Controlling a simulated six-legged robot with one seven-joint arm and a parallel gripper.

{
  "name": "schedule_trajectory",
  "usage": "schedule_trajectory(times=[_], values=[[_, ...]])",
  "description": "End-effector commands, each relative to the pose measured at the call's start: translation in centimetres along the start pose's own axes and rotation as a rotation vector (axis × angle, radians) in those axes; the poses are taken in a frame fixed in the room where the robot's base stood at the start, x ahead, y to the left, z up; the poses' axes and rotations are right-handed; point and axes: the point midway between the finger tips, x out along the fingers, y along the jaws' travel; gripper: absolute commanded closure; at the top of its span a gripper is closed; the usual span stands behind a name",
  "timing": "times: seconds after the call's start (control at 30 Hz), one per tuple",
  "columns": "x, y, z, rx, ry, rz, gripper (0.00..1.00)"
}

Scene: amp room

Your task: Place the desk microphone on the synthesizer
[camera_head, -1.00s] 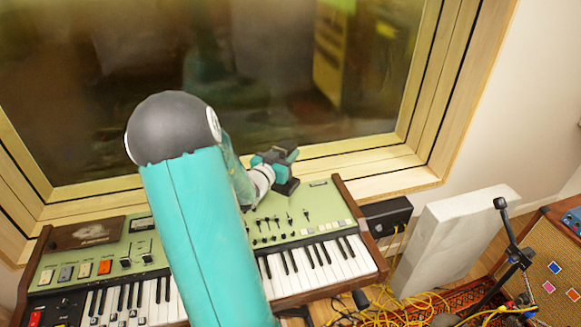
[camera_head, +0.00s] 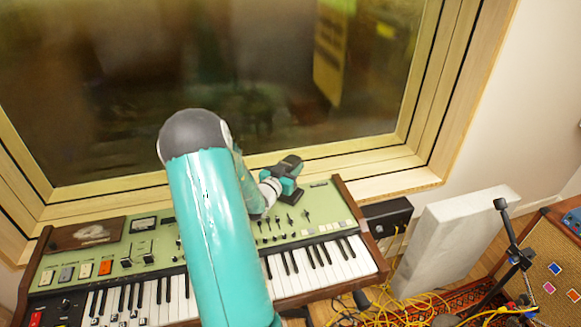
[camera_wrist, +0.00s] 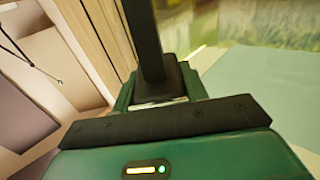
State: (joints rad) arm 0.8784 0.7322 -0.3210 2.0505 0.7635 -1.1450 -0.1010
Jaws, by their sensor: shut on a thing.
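The synthesizer (camera_head: 322,196) has a pale green panel, wooden ends and a keyboard, and stands below the window. My gripper (camera_head: 288,179) is over the rear right part of its panel in the head view. In the wrist view my gripper (camera_wrist: 158,98) is shut on a dark thing with a square block and a long upright bar, which I take to be the desk microphone (camera_wrist: 146,38). In the head view it is small and partly hidden by the gripper. I cannot tell whether it touches the panel. A pale green surface shows right of it in the wrist view.
A wooden window frame (camera_head: 385,180) runs close behind the synthesizer. A dark box (camera_head: 388,214) and a pale slab (camera_head: 466,240) stand to its right. Yellow cables (camera_head: 405,305) lie on the floor. A dark stand (camera_head: 515,245) is in front of an amplifier (camera_head: 555,262).

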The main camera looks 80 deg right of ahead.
Motion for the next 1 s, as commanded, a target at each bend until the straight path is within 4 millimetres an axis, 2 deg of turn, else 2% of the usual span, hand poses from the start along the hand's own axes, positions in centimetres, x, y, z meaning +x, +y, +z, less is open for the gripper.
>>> schedule_trajectory(times=[0.1, 0.13, 0.23, 0.6, 0.77, 1.0], values=[[0.0, 0.0, 0.2, 0.001, 0.003, 0.0, 1.0], [0.0, 0.0, 0.3, 0.0, 0.0, 0.0, 0.53], [0.0, 0.0, 0.3, 0.0, 0.0, 0.0, 0.35], [0.0, 0.0, -0.1, 0.0, 0.0, 0.001, 0.35], [-2.4, -0.1, 0.0, -0.001, -0.002, -0.003, 0.35], [-7.7, -0.1, 0.0, -0.002, -0.001, -0.004, 0.35]])
